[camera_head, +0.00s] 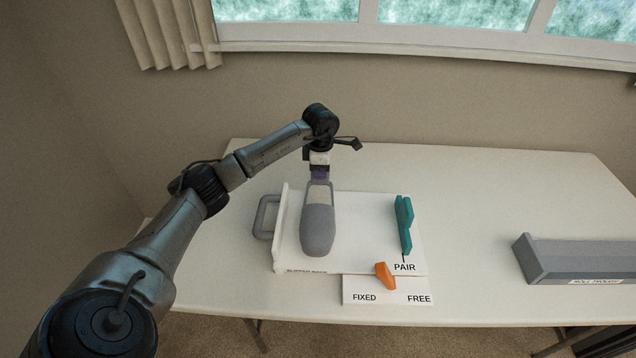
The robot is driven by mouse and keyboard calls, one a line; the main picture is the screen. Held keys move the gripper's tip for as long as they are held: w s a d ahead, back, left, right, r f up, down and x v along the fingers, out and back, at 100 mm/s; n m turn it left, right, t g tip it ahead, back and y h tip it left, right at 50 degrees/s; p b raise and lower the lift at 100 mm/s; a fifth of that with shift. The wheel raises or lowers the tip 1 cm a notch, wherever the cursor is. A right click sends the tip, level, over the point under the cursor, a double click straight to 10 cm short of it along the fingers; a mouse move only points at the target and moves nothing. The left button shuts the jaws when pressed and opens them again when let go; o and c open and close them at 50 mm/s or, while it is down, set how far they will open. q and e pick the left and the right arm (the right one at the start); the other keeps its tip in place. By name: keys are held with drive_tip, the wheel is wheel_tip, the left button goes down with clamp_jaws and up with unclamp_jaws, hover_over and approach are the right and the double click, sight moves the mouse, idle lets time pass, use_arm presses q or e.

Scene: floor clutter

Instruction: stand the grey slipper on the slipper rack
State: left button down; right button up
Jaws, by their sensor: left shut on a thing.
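The grey slipper (318,232) hangs from my left gripper (320,177), its rounded toe toward the front and its open end at the jaws. My left gripper is shut on that end. The slipper is over the left part of the white slipper rack (362,235); I cannot tell whether it touches the rack. The rack has a grey handle (264,217) at its left and an upright teal piece (404,224) at its right, above the word PAIR. My right gripper is not in view.
An orange lever (384,275) sits on a white plate (388,290) marked FIXED and FREE, in front of the rack. A long grey trough (575,262) lies at the right. The table (490,200) between rack and trough is clear. A wall and window stand behind.

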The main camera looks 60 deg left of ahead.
sight(318, 181)
use_arm(q)
drive_tip(key=shift+s+a+f, duration=0.15)
drive_tip(key=shift+a+f, duration=0.1)
drive_tip(key=shift+a, duration=0.15)
drive_tip(key=shift+f+b, duration=0.35)
drive_tip(key=shift+f, duration=1.7)
drive_tip(key=shift+f, duration=0.1)
drive_tip(key=c, duration=1.2)
unclamp_jaws()
drive_tip(key=shift+o, duration=0.2)
